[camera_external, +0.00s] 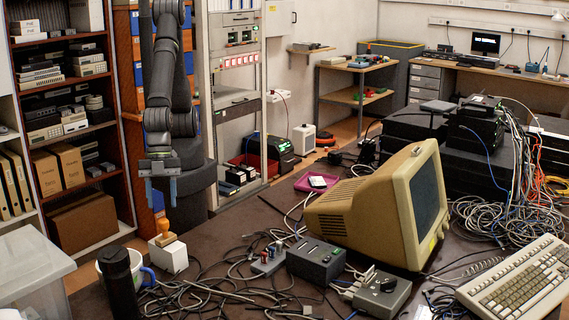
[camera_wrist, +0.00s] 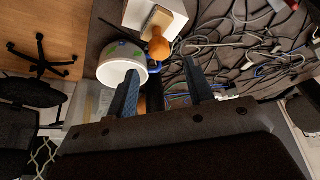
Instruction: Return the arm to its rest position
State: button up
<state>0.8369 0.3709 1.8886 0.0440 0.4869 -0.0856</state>
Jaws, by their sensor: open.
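My gripper (camera_external: 159,190) hangs from my dark grey arm on the left of the external view, fingers pointing down. It is open and empty. It is above and near the table's left edge, over a white box (camera_external: 168,256) with a wooden-handled stamp (camera_external: 163,234) on top. In the wrist view the two blue-grey fingers of my gripper (camera_wrist: 160,82) stand apart. The stamp (camera_wrist: 158,32) and the white box (camera_wrist: 140,12) show beyond them, and a white mug (camera_wrist: 122,62) lies to the left of the stamp.
A black cylinder (camera_external: 118,284) stands by the mug (camera_external: 143,272). Tangled cables (camera_external: 215,290) cover the table's front. A beige CRT monitor (camera_external: 375,208), grey boxes (camera_external: 316,262) and a keyboard (camera_external: 518,282) stand to the right. Shelves (camera_external: 65,110) and a rack (camera_external: 236,90) stand behind.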

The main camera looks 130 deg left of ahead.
aim_at(163, 220)
jog(key=x, duration=0.6)
jog(key=shift+w+f, duration=0.1)
jog(key=shift+f, duration=0.25)
jog(key=shift+d+r, duration=0.1)
jog(key=shift+r, duration=0.55)
